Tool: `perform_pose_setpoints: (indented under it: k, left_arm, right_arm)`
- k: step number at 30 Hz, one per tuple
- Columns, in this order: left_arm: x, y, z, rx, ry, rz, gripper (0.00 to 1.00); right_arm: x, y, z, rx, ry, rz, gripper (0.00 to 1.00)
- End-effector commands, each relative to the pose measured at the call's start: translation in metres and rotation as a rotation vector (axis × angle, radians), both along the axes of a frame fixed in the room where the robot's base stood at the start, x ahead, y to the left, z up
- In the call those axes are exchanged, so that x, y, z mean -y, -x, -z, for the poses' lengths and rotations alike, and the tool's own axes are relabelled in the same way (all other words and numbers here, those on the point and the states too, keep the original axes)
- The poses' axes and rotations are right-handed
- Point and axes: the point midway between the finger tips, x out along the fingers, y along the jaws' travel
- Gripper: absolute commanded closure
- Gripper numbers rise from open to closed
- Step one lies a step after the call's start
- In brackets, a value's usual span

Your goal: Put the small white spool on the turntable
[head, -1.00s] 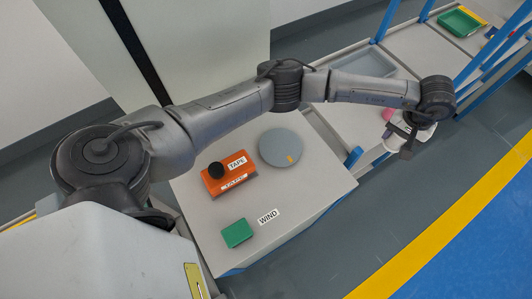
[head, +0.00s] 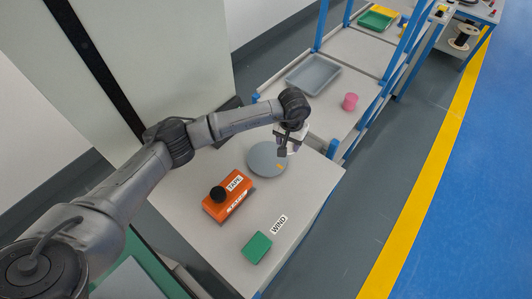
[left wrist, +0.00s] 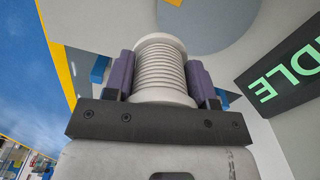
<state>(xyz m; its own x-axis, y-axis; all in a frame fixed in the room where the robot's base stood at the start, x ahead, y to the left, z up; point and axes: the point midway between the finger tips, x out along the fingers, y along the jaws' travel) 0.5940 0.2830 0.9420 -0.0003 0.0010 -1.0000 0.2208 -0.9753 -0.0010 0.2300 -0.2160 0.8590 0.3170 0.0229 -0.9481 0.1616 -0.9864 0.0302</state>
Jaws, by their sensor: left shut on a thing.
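The small white spool (left wrist: 160,70) is ribbed and stands between the purple finger pads of my left gripper (left wrist: 160,82), which is shut on it. In the head view my left gripper (head: 288,142) is over the right edge of the turntable (head: 262,161), a flat grey disc with an orange mark on the near table. The spool is mostly hidden by the gripper there. In the left wrist view the turntable (left wrist: 212,22) shows beyond the spool; I cannot tell whether they touch. My right gripper is out of view.
An orange TAPE box (head: 228,196) with a black knob sits beside the turntable. A green block (head: 257,247) lies by the WIND label (head: 279,225). A pink cylinder (head: 350,102) and a grey tray (head: 313,75) stand on the bench behind. A dark IDLE display (left wrist: 285,80) is close on the right.

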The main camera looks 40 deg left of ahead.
Motion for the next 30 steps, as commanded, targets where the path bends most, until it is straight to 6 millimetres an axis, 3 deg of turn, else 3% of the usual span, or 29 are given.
perform_pose_setpoints:
  k: [6, 12, 20, 30]
  left_arm:
    - [-0.038, 0.021, 0.026, -0.002, -0.001, -0.002, 0.75]
    - [-0.058, 0.031, 0.039, 0.000, 0.000, -0.002, 0.75]
    - [-0.062, 0.033, 0.046, 0.000, 0.002, 0.000, 0.75]
    - [-0.062, 0.033, 0.082, -0.001, 0.002, -0.001, 0.75]
  right_arm:
    - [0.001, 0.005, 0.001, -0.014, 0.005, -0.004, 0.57]
    - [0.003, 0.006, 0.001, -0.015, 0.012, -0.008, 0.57]
    - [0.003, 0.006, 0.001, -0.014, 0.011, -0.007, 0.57]
    - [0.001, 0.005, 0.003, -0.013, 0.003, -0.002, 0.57]
